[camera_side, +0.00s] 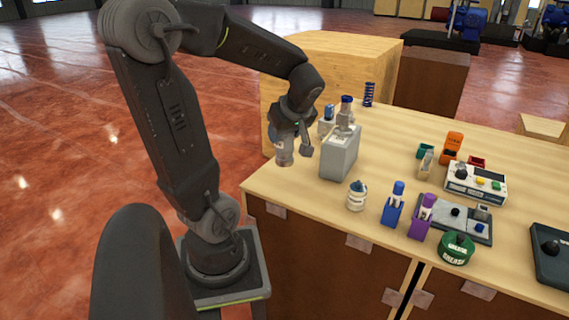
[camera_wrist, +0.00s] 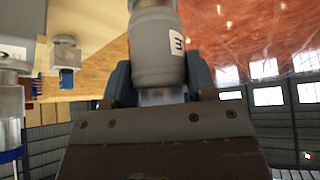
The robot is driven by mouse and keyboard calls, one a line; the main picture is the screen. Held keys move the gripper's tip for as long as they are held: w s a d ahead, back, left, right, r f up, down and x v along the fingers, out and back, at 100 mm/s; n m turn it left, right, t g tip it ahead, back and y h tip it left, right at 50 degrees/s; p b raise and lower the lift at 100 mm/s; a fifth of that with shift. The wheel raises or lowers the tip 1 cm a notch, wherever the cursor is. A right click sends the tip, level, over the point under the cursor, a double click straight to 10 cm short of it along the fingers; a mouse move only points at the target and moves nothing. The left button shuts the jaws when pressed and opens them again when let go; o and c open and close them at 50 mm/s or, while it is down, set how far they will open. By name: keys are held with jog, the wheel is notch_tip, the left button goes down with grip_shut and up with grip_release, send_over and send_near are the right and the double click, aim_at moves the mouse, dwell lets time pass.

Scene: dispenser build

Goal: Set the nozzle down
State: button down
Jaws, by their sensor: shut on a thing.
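The nozzle, seen as a grey rounded cylinder (camera_side: 284,152) with a pale label, hangs below my gripper (camera_side: 287,133) in the side view. In the wrist view the same grey nozzle (camera_wrist: 157,45) shows a white label with a dark mark. My gripper (camera_wrist: 160,92) is shut on it, with a blue-grey finger on each side. In the side view the nozzle appears near the left edge of the wooden table (camera_side: 320,225), left of a grey block-shaped fixture (camera_side: 339,157). Its exact height above the table cannot be told.
A small jar (camera_side: 357,195), a blue bottle (camera_side: 393,205), a purple bottle (camera_side: 421,217) and a green grease tin (camera_side: 457,249) stand along the front. A button box (camera_side: 475,184) is right.

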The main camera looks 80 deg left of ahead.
aim_at(285, 149)
jog(key=shift+f, duration=2.7)
jog(key=shift+f, duration=0.1)
jog(key=shift+c, duration=2.2)
grip_release()
jog(key=shift+d+r, duration=0.1)
jog(key=shift+r, duration=0.25)
jog(key=v, duration=1)
jog(key=d+m+t+h, duration=0.6)
jog(key=d+m+t, duration=0.1)
jog(key=d+m, duration=1.3)
jog(key=shift+m, duration=0.5)
